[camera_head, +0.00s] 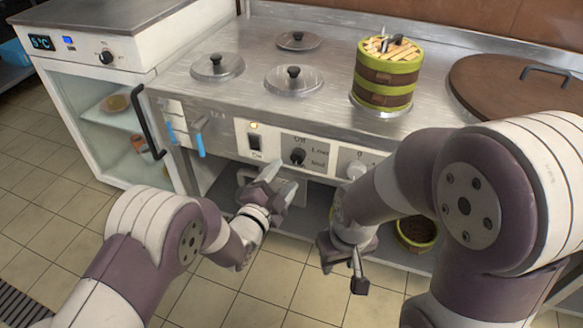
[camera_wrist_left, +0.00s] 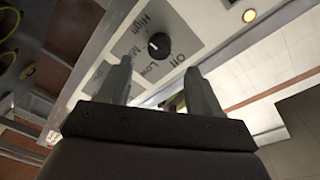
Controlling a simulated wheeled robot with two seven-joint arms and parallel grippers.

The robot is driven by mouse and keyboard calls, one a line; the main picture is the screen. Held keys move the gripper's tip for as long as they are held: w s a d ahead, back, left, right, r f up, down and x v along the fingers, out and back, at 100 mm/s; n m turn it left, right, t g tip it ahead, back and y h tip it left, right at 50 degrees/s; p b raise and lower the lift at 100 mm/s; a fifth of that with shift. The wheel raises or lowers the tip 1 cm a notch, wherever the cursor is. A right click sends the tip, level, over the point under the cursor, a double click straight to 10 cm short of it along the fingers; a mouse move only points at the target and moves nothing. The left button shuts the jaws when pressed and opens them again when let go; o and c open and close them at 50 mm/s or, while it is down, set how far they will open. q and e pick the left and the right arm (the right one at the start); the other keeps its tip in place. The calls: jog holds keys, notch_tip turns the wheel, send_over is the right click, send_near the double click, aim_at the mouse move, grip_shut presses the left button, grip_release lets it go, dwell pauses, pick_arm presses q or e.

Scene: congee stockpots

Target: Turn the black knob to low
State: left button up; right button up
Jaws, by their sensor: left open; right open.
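The black knob (camera_head: 297,156) is on the stove's front panel, on a grey plate with Off above it and Low and Med at its right. In the left wrist view the knob (camera_wrist_left: 159,45) shows with Off, Low, Med and High labels around it. A small light mark shows on its face, but I cannot tell its setting for certain. My left gripper (camera_head: 278,178) is open just in front of and below the knob. Its fingers (camera_wrist_left: 159,75) point at the panel, apart from the knob. My right gripper (camera_head: 341,268) is open and empty, lower and to the right.
A rocker switch (camera_head: 255,141) with a lit lamp is left of the knob. A pale knob (camera_head: 355,170) is to its right. Blue-tipped taps (camera_head: 199,140) protrude further left. A green-banded steamer (camera_head: 387,75) and several pot lids are on top. A fridge (camera_head: 90,100) stands left.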

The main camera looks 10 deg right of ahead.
aim_at(296, 159)
pick_arm(q)
jog(key=b+x, duration=0.1)
jog(key=x, duration=0.4)
jog(key=shift+w+d+f, duration=0.15)
jog(key=shift+w, duration=0.05)
jog(key=shift+w+d, duration=0.35)
jog(key=shift+w, duration=0.1)
jog(key=c, duration=1)
jog(key=shift+c, duration=0.2)
